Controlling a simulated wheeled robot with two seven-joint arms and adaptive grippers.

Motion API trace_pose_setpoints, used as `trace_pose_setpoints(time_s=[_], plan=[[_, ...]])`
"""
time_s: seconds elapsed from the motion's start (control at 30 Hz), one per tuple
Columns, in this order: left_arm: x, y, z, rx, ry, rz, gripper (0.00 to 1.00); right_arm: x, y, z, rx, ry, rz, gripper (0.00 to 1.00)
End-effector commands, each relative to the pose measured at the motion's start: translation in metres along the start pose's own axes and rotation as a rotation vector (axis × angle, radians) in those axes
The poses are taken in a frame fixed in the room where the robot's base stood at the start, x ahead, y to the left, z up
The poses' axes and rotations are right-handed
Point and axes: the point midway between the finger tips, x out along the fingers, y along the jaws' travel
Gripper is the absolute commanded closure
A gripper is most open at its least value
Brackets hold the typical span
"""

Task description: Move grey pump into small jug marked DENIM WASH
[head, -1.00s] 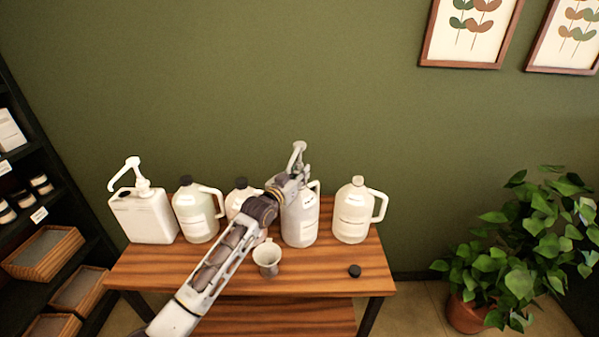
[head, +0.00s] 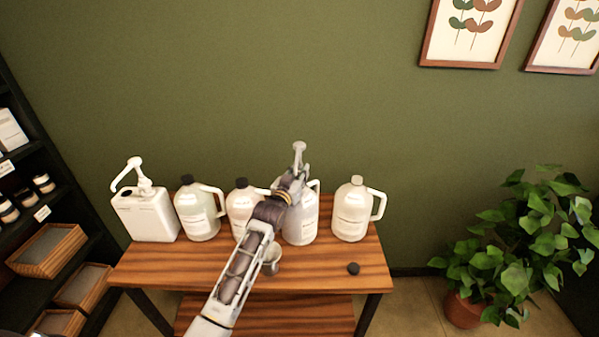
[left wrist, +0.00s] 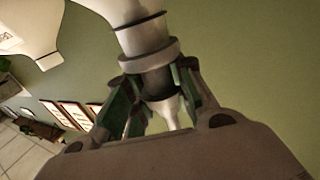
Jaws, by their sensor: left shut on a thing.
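My left gripper (head: 300,175) is shut on the pale grey pump (head: 299,149), which it holds upright in front of the wall. In the head view the pump is above or close to the fourth jug from the left (head: 301,222). I cannot tell whether its stem is inside that jug. The labels are too small to read, so I cannot tell which jug is marked DENIM WASH. My right gripper is out of view.
The wooden table (head: 320,277) also holds a white pump bucket (head: 146,216), two dark-capped jugs (head: 198,215) (head: 240,208), and a right-hand jug (head: 351,212). A metal cup (head: 271,262) is partly behind my arm. A black cap (head: 353,268) lies at front right.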

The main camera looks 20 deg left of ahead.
Motion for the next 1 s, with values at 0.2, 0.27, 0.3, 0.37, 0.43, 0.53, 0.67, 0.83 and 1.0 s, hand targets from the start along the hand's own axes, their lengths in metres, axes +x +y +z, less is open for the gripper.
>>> trace_pose_setpoints(time_s=[0.2,0.27,0.3,0.37,0.43,0.53,0.67,0.83,1.0], plan=[[0.0004,0.0007,-0.0013,-0.003,0.004,-0.036,1.00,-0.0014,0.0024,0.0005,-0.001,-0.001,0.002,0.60],[0.0004,0.0007,-0.0013,-0.003,0.004,-0.047,1.00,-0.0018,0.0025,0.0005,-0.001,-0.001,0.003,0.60],[0.0004,0.0007,-0.0012,-0.003,0.003,-0.053,1.00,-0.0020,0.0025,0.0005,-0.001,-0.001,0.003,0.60],[0.0003,0.0011,-0.0010,-0.002,0.003,-0.063,1.00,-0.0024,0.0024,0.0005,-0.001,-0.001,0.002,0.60],[0.0001,0.0007,-0.0007,-0.002,0.001,-0.073,1.00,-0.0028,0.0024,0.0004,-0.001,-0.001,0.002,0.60],[-0.0001,0.0002,-0.0002,-0.001,0.000,-0.083,1.00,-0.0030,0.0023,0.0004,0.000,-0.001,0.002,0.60],[-0.0002,-0.0001,0.0002,0.001,0.000,-0.086,1.00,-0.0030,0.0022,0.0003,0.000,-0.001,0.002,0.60],[-0.0002,-0.0002,0.0004,0.001,-0.001,-0.085,0.72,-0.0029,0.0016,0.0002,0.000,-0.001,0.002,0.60],[-0.0002,-0.0001,0.0006,0.001,-0.001,-0.085,0.51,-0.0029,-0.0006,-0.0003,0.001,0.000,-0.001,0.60]])
